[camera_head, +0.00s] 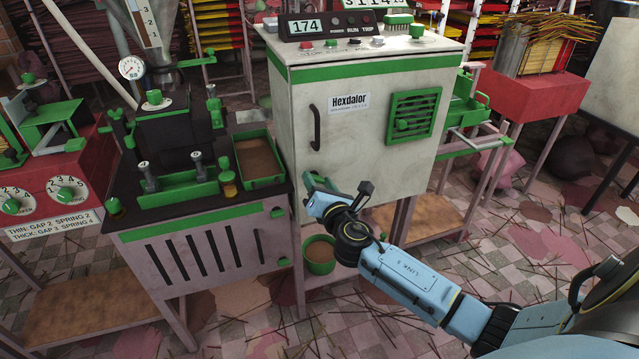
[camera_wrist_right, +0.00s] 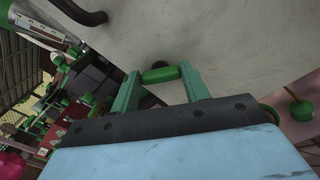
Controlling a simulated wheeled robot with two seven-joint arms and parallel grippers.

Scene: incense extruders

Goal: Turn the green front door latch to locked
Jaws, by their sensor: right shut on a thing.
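The white cabinet marked Hexdalor (camera_head: 352,135) stands in the middle of the head view, with its front door shut. The green latch (camera_wrist_right: 160,74) is a short bar low on the door's pale face in the right wrist view, lying roughly crosswise between the fingers. My right gripper (camera_wrist_right: 162,88) is shut on the latch, one green finger at each end. In the head view my right gripper (camera_head: 314,186) is at the lower left of the door front and hides the latch. My left gripper is not in view.
A black door handle (camera_head: 315,127) and a green vent (camera_head: 413,117) are on the door. The extruder bench with green trays (camera_head: 262,160) stands close on the left. A green bucket (camera_head: 319,254) is below the gripper. Thin sticks litter the tiled floor.

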